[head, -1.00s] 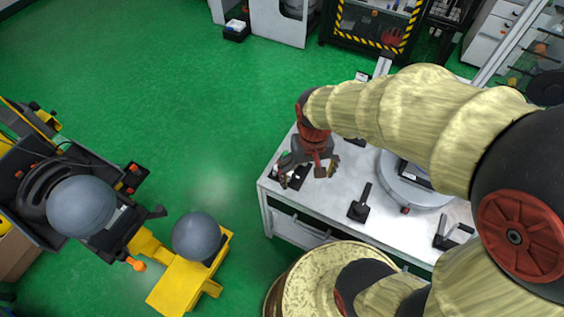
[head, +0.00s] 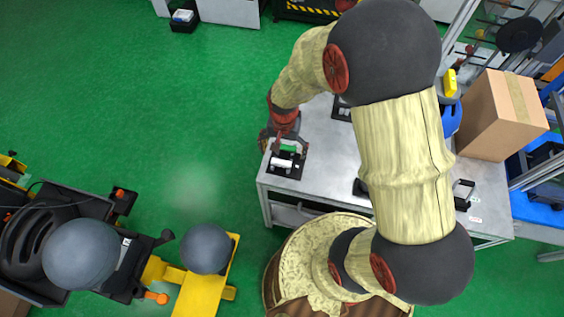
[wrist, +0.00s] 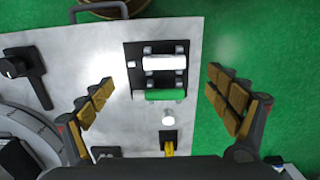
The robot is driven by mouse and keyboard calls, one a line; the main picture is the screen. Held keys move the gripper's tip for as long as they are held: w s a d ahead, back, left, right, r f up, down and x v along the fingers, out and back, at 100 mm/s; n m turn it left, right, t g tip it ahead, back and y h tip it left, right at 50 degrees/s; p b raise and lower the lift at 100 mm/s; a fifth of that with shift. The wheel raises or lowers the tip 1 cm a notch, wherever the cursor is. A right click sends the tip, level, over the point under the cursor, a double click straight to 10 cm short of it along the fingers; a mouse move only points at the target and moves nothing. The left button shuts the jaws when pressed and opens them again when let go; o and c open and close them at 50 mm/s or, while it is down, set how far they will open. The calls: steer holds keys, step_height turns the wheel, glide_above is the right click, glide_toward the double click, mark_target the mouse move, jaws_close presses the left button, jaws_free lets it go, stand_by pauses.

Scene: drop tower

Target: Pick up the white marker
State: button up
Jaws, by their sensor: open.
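The white marker (wrist: 164,62) looks like a short white cylinder lying across a black holder (wrist: 130,55) on the table. It also shows in the head view (head: 282,163) near the table's left edge. A green cylinder (wrist: 165,95) lies parallel beside it in the same holder. My gripper (wrist: 162,77) is open and empty, with one finger on each side of the holder in the wrist view. In the head view my gripper (head: 284,138) hangs just behind the marker, over the holder's far end. I cannot tell its height above the marker.
The grey table (head: 320,185) ends close to the holder's left, with green floor beyond. A small white round thing (wrist: 168,117) and a yellow item (wrist: 169,148) lie near the holder. A black stand (wrist: 28,72) is to the left. A cardboard box (head: 485,125) stands at the right.

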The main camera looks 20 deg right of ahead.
mark_target(283, 163)
step_height(283, 163, down, 8)
steer(key=shift+w+r+b, duration=0.1)
steer(key=shift+r+b, duration=0.1)
steer(key=shift+b, duration=0.9)
steer(key=c, duration=1)
